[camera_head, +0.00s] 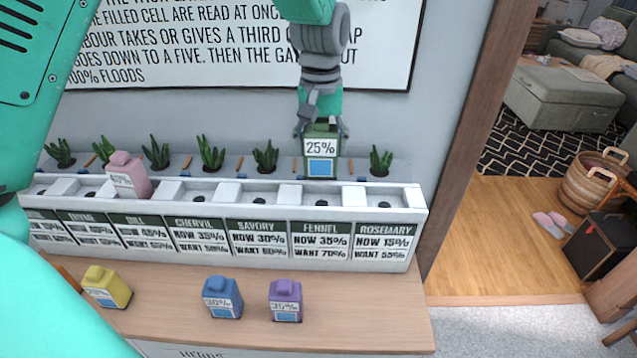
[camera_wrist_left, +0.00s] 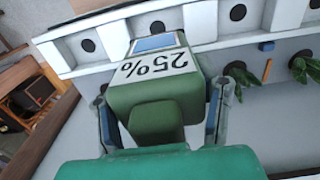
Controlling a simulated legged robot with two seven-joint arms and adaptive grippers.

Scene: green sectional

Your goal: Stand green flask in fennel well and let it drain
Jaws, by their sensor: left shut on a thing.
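The green flask (camera_head: 321,153) has a white 25% label over a blue square. It is upright, cap end up toward my wrist. My left gripper (camera_head: 321,130) is shut on it, with a finger on either side; the same flask (camera_wrist_left: 152,100) fills the middle of the left wrist view. The flask hangs at the back of the white planter, in line with the fennel well (camera_head: 322,194). The fennel label (camera_head: 320,240) reads now 35%, want 70%. I cannot tell whether the flask's base touches the planter. My right gripper is not in view.
A pink flask (camera_head: 130,178) stands in the dill part of the planter. Yellow (camera_head: 107,287), blue (camera_head: 222,297) and purple (camera_head: 285,300) flasks stand on the wooden counter (camera_head: 375,315) in front. Several small plants line the back. A lettered sign (camera_head: 230,60) hangs on the wall behind.

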